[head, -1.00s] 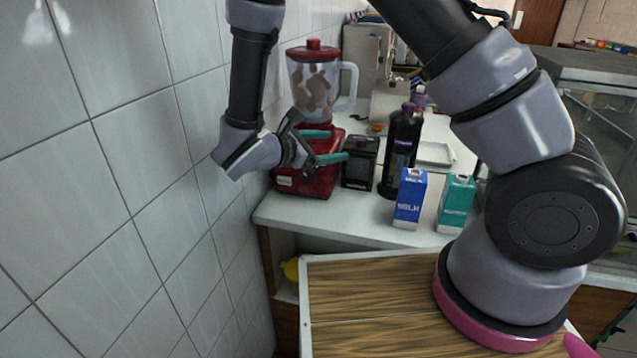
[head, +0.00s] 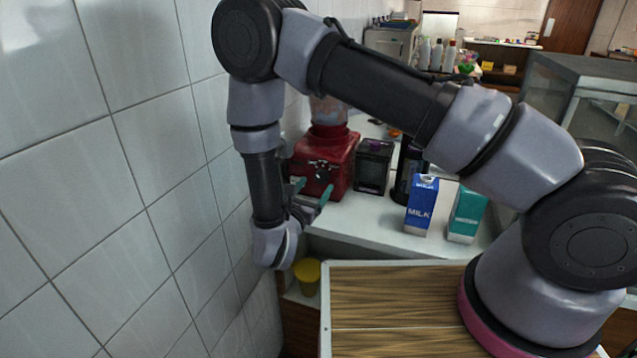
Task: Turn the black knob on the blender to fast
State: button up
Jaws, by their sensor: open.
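The red blender (head: 340,160) stands on the white counter beside the tiled wall. Its jar (head: 327,110) is mostly hidden behind my arm. A small dark knob (head: 322,167) with a light surround shows on the front face of the red base. My gripper (head: 313,190) has teal fingers and is open and empty. It is low in front of the blender base, with its fingers pointing up toward the front face. In this view the fingers overlap the lower part of the base. I cannot tell whether they touch it.
A black box-shaped container (head: 374,166) and a dark bottle (head: 405,172) stand right of the blender. A blue milk carton (head: 421,208) and a teal carton (head: 467,215) are near the counter edge. A yellow cup (head: 307,276) sits below. The tiled wall (head: 120,180) is close on the left.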

aim_at(320, 179)
jog(key=shift+x, duration=1.6)
jog(key=shift+c, duration=0.4)
grip_shut()
